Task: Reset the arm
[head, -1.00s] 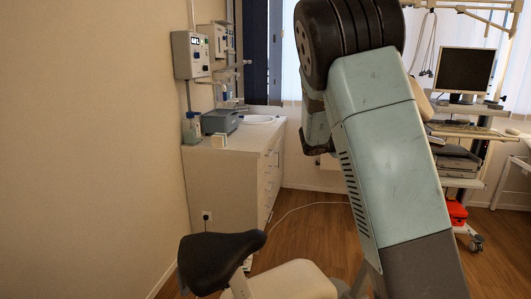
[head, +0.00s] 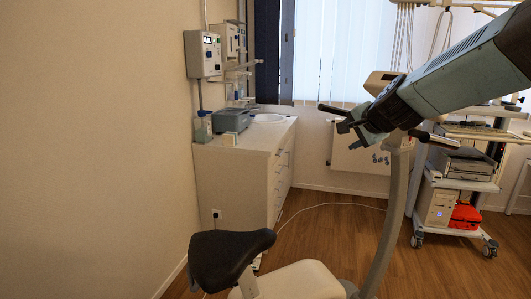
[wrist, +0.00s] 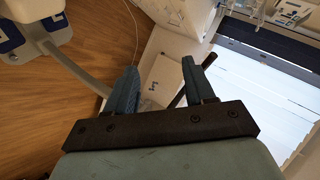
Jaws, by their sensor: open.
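My gripper (head: 340,120) is at the end of my blue-grey arm (head: 460,80), which reaches in from the right edge in the head view. It hangs in the air, in front of the window wall and close to the exercise bike's handlebar in the picture; I cannot tell whether they touch. In the wrist view my gripper (wrist: 160,85) shows two blue-grey fingers apart on a dark bar, with nothing between them but the background.
An exercise bike with a black saddle (head: 230,258) and upright post (head: 388,215) stands in front. A white cabinet (head: 240,185) with a sink lines the left wall. A wheeled cart (head: 460,182) with a red item (head: 465,216) is at right. Wood floor shows between.

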